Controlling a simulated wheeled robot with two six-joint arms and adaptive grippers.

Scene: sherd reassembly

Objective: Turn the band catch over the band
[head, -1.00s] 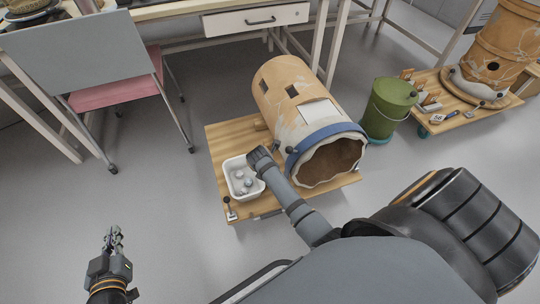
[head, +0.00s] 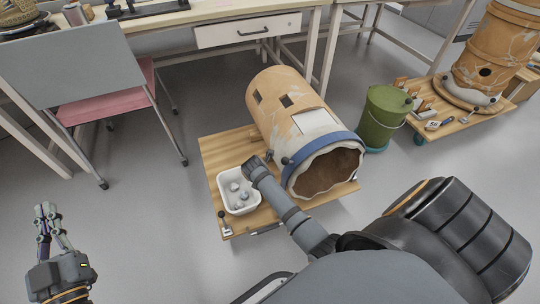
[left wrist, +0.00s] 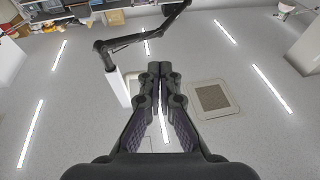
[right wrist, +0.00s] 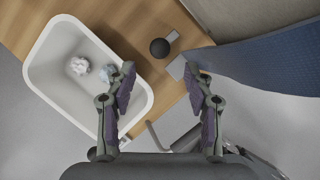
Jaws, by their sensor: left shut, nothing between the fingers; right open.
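The big tan vessel (head: 271,94) lies on its side on a wooden trolley, its ragged open mouth facing the front right. A blue band (head: 325,144) circles it near the mouth and shows in the right wrist view (right wrist: 270,62). A dark knob (head: 285,160), apparently the band catch, sits at the band's left side. In the right wrist view a black ball knob (right wrist: 160,48) with grey metal plates is beside the band. My right gripper (right wrist: 160,70) is open, fingers apart and empty, with the knob beyond its fingertips. My left gripper (head: 45,208) is shut and empty, far left over the floor.
A white tub (head: 223,190) with small pieces stands on the trolley (head: 215,150), left of my right gripper. A green bucket (head: 380,122) and another trolley with a second vessel (head: 490,55) are to the right. A chair (head: 75,75) stands left; floor between is clear.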

